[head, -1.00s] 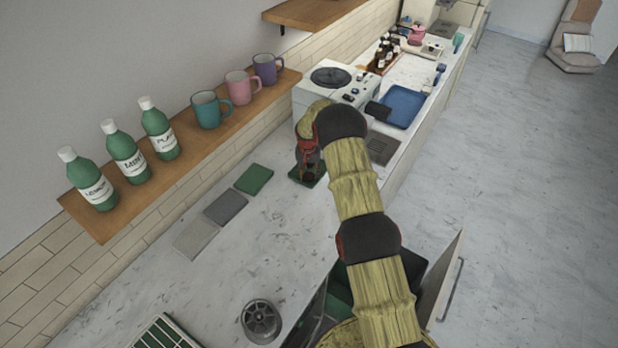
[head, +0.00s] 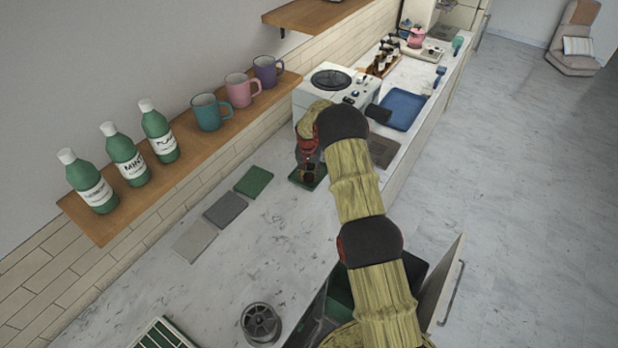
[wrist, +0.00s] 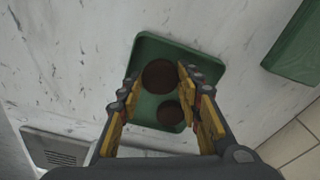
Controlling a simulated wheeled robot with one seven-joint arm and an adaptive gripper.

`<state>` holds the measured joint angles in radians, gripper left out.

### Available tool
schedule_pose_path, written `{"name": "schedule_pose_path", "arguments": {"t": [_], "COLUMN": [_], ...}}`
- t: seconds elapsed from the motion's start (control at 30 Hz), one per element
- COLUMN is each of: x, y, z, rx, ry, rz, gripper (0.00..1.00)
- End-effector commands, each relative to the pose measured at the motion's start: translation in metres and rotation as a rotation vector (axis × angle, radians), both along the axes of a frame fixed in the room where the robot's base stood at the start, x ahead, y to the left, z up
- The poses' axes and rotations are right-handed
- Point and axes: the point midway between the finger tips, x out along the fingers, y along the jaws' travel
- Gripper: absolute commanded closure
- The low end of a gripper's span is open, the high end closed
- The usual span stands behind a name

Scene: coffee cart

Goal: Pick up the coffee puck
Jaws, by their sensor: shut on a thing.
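My gripper (wrist: 158,76) points down over a small green tray (wrist: 149,48) on the counter. Two dark brown round pucks show over the tray in the wrist view. The larger-looking coffee puck (wrist: 160,77) is between my fingertips, and my gripper is shut on it. The smaller-looking puck (wrist: 170,113) lies on the tray, nearer the palm side of the picture. In the head view my gripper (head: 308,167) is over the green tray (head: 319,181), partly hidden by my wrist. How high the held puck is above the tray is hard to tell.
A green square mat (head: 254,181), a dark grey one (head: 226,208) and a light grey one (head: 194,241) lie left of the tray. A white machine (head: 322,99) stands behind. A metal drain grate (wrist: 58,153) shows in the wrist view. The counter's middle is clear.

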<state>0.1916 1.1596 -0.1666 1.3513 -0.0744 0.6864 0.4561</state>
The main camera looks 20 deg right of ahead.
Motion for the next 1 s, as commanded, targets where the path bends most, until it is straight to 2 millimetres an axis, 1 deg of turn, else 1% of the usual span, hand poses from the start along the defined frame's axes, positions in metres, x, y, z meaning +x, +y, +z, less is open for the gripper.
{"name": "schedule_pose_path", "arguments": {"t": [0.13, 0.6, 1.0], "x": [0.001, -0.049, -0.106], "y": [0.000, 0.002, 0.003], "z": [0.021, 0.078, 0.102], "rx": [-0.001, 0.000, 0.001], "ry": [-0.003, -0.001, 0.001], "rz": [0.000, 0.000, 0.000], "gripper": [0.82, 0.82, 0.82]}}
